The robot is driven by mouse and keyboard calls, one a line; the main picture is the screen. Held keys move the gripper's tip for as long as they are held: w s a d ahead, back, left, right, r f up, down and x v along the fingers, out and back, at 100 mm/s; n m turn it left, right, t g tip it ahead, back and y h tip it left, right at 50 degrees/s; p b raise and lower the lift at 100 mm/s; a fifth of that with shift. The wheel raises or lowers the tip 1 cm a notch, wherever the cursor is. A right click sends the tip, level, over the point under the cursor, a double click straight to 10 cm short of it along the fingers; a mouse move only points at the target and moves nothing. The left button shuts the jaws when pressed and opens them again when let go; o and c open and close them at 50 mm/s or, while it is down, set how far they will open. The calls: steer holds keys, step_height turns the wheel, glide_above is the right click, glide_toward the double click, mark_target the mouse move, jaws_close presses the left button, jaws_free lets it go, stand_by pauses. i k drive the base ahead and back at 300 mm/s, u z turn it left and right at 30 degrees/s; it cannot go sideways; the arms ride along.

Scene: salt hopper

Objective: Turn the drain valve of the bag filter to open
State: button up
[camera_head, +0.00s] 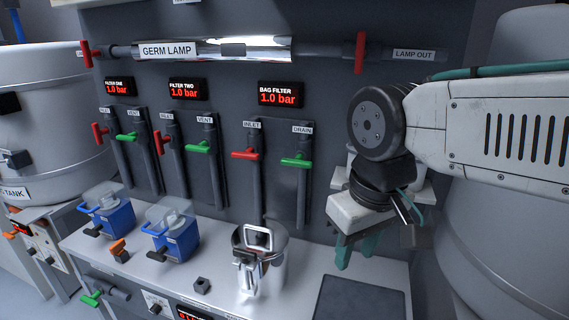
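The bag filter's drain valve has a green handle (297,162) on a vertical grey pipe under the DRAIN label (302,129). The handle lies roughly level, across its pipe. The bag filter display (281,94) above reads 1.0 bar. My gripper (357,252) hangs to the right of and below the drain handle, pointing down over the bench. Its two teal fingers are apart with nothing seen between them. It does not touch the valve.
A red inlet handle (246,155) is just left of the drain. A steel vessel with a clamp (268,268) stands on the bench below. A dark mat (360,300) lies at the right. Blue filter units (176,240) stand left. The lamp pipe (330,50) runs above.

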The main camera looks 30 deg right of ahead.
mark_target(299, 162)
steer(key=u, duration=0.55)
steer(key=k, duration=1.3)
steer(key=u, duration=1.1)
steer(key=i, duration=1.25)
steer(key=z, duration=0.75)
steer(key=i, duration=0.6)
steer(key=z, duration=0.75)
